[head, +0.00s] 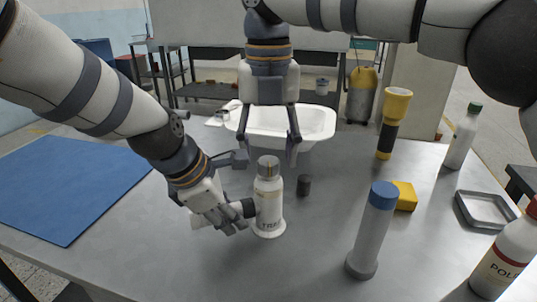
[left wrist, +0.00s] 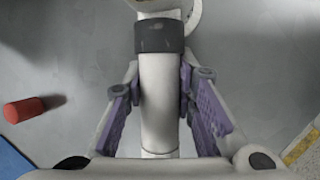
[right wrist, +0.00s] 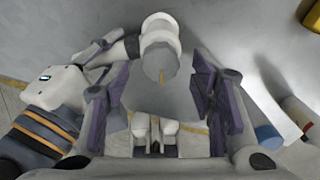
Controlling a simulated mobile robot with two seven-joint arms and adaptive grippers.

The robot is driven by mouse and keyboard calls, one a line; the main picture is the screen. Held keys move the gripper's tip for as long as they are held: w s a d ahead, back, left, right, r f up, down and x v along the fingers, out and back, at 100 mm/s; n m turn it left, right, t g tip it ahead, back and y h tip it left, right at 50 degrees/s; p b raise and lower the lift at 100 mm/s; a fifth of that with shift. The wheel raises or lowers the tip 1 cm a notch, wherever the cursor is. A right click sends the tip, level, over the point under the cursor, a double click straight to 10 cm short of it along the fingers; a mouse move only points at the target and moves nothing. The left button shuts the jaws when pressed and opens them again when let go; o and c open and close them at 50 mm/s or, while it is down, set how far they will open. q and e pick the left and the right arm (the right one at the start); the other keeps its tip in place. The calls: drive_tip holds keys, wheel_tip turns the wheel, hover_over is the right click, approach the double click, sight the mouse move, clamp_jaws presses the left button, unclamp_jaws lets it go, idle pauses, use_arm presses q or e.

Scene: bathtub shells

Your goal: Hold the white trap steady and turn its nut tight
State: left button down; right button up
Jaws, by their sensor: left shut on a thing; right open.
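The white trap (head: 268,212) stands upright on the grey table, with lettering on its body. Its grey nut (head: 268,166) sits on top and shows an orange mark. My left gripper (head: 228,216) is shut on the trap's white side pipe, left of the body; the pipe (left wrist: 160,100) and its dark collar (left wrist: 159,36) lie between the fingers in the left wrist view. My right gripper (head: 270,148) is open and points down above the trap. In the right wrist view the nut (right wrist: 161,64) shows near the gap between its fingers, which appear apart from it.
A blue-capped grey tube (head: 368,240), a yellow block (head: 405,196), a flashlight (head: 390,125) and bottles stand further right. A white basin (head: 318,122) is behind. A blue mat (head: 70,185) lies left.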

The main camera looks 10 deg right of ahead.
drive_tip(key=shift+f, duration=0.8)
drive_tip(key=shift+c, duration=0.2)
drive_tip(key=c, duration=1.1)
drive_tip(key=shift+c, duration=0.2)
